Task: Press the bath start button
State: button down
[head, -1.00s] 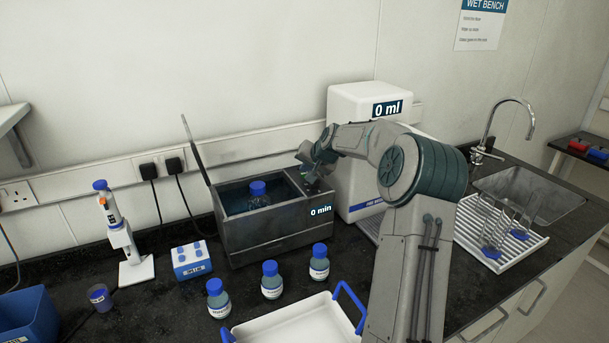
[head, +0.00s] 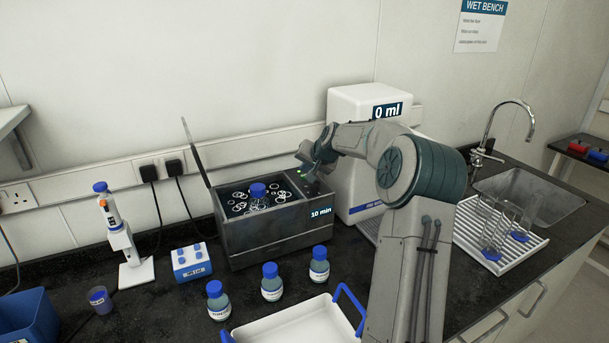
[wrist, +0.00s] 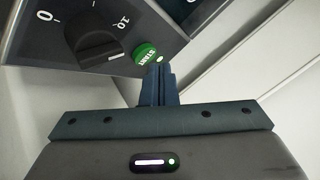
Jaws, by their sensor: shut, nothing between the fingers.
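The bath (head: 262,232) is a grey metal box on the bench, with its lid raised at the left. In the wrist view the green START button (wrist: 145,53) sits beside a black dial (wrist: 92,38) marked 0 and 10, with a small lit green spot at the button's edge. My gripper (wrist: 158,76) is shut and empty, its tips right at the button; I cannot tell if they touch. In the head view my gripper (head: 310,176) is over the bath's right-hand panel, partly hidden.
Several blue-capped bottles (head: 271,282) and a white tray (head: 285,322) with blue handles stand in front of the bath. A white dispenser (head: 350,105) reading 0 ml stands close at the right. A pipette stand (head: 135,272) is at the left.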

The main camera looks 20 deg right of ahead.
jog(key=shift+r, duration=0.3)
jog(key=shift+r+p, duration=1.4)
jog(key=shift+r, duration=1.05)
